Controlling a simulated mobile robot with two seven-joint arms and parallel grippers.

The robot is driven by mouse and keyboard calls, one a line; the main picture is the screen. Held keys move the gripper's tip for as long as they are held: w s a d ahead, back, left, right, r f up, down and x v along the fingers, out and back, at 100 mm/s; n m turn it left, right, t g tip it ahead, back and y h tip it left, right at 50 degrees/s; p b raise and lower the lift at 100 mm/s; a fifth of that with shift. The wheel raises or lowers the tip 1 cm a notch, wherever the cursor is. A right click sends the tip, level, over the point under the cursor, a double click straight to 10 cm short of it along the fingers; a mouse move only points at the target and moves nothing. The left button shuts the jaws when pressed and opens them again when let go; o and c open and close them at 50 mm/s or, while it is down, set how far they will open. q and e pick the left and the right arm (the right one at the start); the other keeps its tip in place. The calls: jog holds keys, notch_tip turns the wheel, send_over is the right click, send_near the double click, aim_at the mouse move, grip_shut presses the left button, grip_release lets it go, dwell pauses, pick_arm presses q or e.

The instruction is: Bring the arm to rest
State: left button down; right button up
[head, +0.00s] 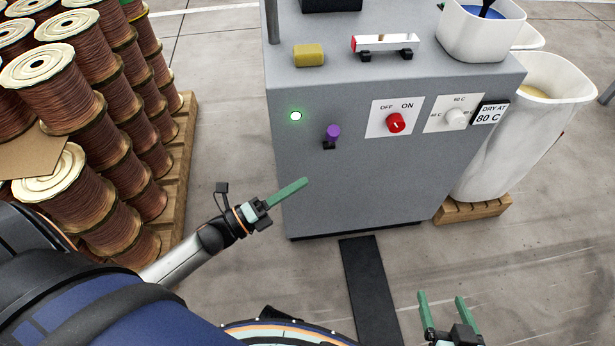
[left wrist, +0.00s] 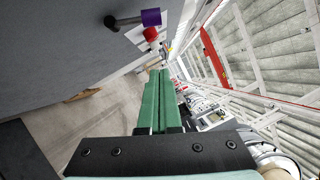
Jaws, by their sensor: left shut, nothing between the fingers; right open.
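My left gripper (head: 287,193) is in front of the lower left of the grey machine's front face in the head view. Its green fingers are shut with nothing between them, as the left wrist view (left wrist: 160,95) also shows. My right gripper (head: 441,298) is at the bottom right of the head view. Its two green fingers are apart and empty. The left gripper is below and left of the purple knob (head: 333,131), apart from it in the head view.
A yellow block (head: 309,55) lies on top. Copper spools (head: 60,90) stand on a pallet at left. A white bin (head: 510,140) stands at right.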

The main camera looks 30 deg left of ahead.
dwell(0.5)
pick_arm(q)
jog(key=s+d+f+n+g+y, duration=0.2)
jog(key=s+d+n+g+y, duration=0.15)
jog(key=n, duration=0.85)
jog(key=s+d+f+n+g+y, duration=0.25)
jog(key=s+n+y, duration=0.2)
jog(key=n, duration=0.75)
jog(key=s+r+n+p, duration=0.1)
jog(key=r+p, duration=0.4)
jog(key=p, duration=0.5)
jog(key=s+a+r+n+g+p, duration=0.1)
jog(key=s+r+p, duration=0.3)
jog(key=p, duration=0.6)
jog(key=shift+a+r+n, duration=0.25)
jog(key=shift+r+n, duration=0.15)
jog(key=shift+r, duration=0.4)
pick_arm(e)
jog(key=s+d+r+m+g+h, duration=0.1)
jog(key=s+r, duration=0.3)
jog(key=r, duration=0.7)
jog(key=shift+d+g, duration=0.3)
jog(key=shift+d, duration=0.3)
pick_arm(q)
jog(key=shift+f, duration=0.1)
